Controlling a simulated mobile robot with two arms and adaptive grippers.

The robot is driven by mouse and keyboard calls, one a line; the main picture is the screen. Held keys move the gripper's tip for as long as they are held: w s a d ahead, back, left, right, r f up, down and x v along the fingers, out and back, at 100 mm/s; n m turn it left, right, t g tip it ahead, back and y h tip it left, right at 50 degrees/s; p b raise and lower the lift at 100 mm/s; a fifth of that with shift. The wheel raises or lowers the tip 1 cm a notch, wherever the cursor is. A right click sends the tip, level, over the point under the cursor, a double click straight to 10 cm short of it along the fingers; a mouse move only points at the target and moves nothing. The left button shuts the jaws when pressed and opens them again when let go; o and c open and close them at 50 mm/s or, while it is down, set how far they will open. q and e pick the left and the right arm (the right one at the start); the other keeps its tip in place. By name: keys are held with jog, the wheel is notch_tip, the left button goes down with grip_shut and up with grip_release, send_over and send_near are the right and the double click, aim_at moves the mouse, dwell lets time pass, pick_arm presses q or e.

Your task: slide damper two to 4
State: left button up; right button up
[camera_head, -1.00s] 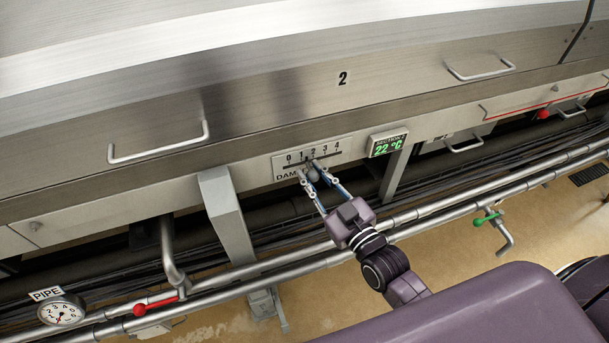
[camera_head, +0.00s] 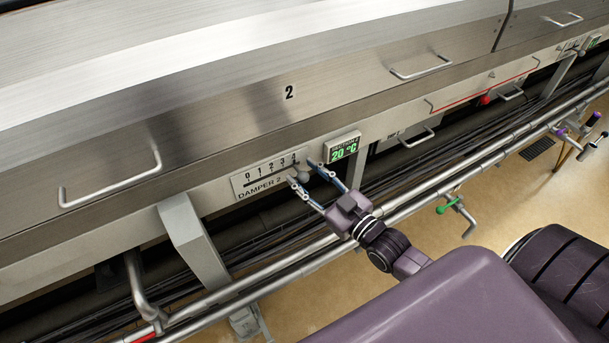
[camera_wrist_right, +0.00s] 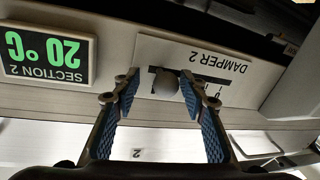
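The damper 2 scale plate (camera_head: 242,187) is on the hood's front rail, numbered 0 to 4, with a dark slot under the numbers. Its round grey knob (camera_head: 303,172) sits at the right-hand end of the scale, by the 4. My right gripper (camera_head: 303,173) is open, with one finger on each side of the knob. The right wrist view shows the plate (camera_wrist_right: 240,82) upside down, and the knob (camera_wrist_right: 166,84) between the spread blue fingertips, with a clear gap on its left side. The fingers hide part of the scale. My left gripper is not in view.
A section 2 display (camera_head: 343,148) reading 20 °C is just right of the plate, close to one fingertip. A hood handle (camera_head: 110,182) is at the left. Steel pipes (camera_head: 290,262) run below the rail, and a support leg (camera_head: 193,243) stands left of the gripper.

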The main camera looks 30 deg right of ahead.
jog(key=shift+a, duration=0.1)
jog(key=shift+s, duration=0.2)
jog(key=v, duration=1.1)
jog(key=shift+s, duration=0.3)
jog(key=s+d+f+m+g+h, duration=0.1)
jog(key=s+f+g, duration=0.2)
jog(key=f, duration=0.9)
jog(key=s+d+f+m+g+h, duration=0.15)
jog(key=s+f, duration=0.25)
jog(key=f, duration=0.7)
jog(key=s+d+f+g+h, duration=0.1)
jog(key=s+f+g, duration=0.25)
jog(key=f, duration=0.85)
jog(key=s+a+f+g, duration=0.4)
jog(key=s+f, duration=0.4)
jog(key=s, duration=0.2)
jog(key=s+a+f+g, duration=0.3)
jog(key=s+f+g, duration=0.1)
jog(key=s+f, duration=0.5)
jog(key=shift+s+a+f+g, duration=0.25)
jog(key=shift+s+a+g, duration=0.1)
jog(key=shift+s, duration=0.7)
